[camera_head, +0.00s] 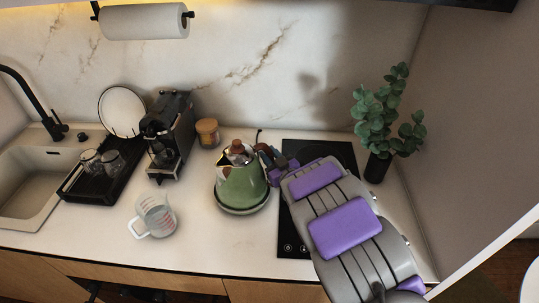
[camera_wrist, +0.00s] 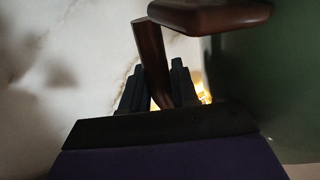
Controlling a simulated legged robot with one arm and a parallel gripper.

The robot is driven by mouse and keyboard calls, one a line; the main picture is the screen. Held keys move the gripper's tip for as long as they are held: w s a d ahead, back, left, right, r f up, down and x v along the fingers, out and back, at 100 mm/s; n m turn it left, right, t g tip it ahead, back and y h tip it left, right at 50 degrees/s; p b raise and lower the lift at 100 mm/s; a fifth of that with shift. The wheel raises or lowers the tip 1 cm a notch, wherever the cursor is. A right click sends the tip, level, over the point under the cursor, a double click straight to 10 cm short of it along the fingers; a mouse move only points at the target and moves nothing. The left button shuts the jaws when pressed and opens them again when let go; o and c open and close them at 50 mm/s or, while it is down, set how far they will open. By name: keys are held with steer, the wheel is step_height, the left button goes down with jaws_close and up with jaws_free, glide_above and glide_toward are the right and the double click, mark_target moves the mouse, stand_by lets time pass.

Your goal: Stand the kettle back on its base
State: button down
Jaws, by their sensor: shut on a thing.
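The green kettle (camera_head: 240,185) with a wooden lid knob stands upright near the middle of the counter. It is on or just over its dark round base (camera_head: 243,210); the view does not settle whether it is fully seated. My gripper (camera_head: 273,167) reaches in from the right and is shut on the kettle's brown handle. In the wrist view the handle (camera_wrist: 152,60) passes between the dark fingers of my gripper (camera_wrist: 158,92), with the kettle's green side (camera_wrist: 265,85) at the right. The far side of the base is hidden by the kettle.
A black cooktop (camera_head: 290,215) lies right of the kettle, partly under my arm. A measuring jug (camera_head: 154,216) stands at the front left. A coffee machine (camera_head: 168,135) and a wooden-lidded jar (camera_head: 208,133) are behind left. A potted plant (camera_head: 378,165) stands at the right.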

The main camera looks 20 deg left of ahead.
steer(key=c, duration=1.1)
jaws_free()
steer(key=shift+c, duration=0.2)
steer(key=shift+d, duration=0.1)
steer(key=p+v, duration=0.6)
steer(key=v, duration=0.5)
steer(key=shift+p, duration=0.4)
steer(key=shift+r, duration=0.1)
